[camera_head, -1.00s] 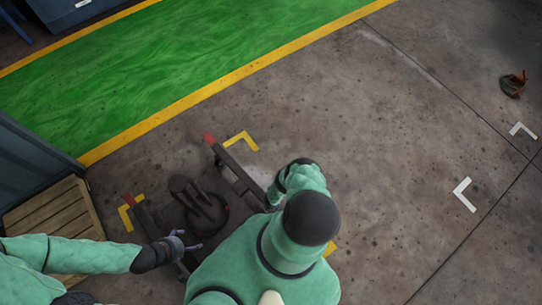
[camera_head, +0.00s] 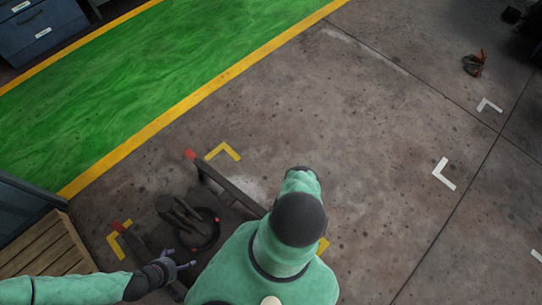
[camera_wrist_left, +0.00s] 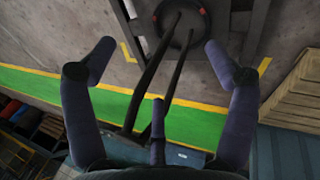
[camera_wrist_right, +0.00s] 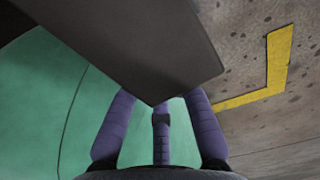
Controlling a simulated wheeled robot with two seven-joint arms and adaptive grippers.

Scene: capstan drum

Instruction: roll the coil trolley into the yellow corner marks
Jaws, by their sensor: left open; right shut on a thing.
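The coil trolley (camera_head: 242,196) is a dark low frame with red-tipped ends, a round ring and upright posts. Yellow corner marks (camera_head: 225,150) lie on the floor around it, one near each red tip and one partly hidden by my right arm. My left gripper (camera_head: 186,264) is open beside the trolley's near side. In the left wrist view, its fingers (camera_wrist_left: 162,62) spread with dark posts and the ring beyond them. My right gripper (camera_wrist_right: 160,105) is shut on a dark part of the trolley (camera_wrist_right: 130,40), which hides the fingertips; my arm hides this grip in the head view.
A wooden pallet or crate (camera_head: 45,248) stands close at the left. A green walkway with yellow edges (camera_head: 150,70) runs behind. White corner marks (camera_head: 443,174) and a small reddish object (camera_head: 474,63) lie on the right. The floor between is clear.

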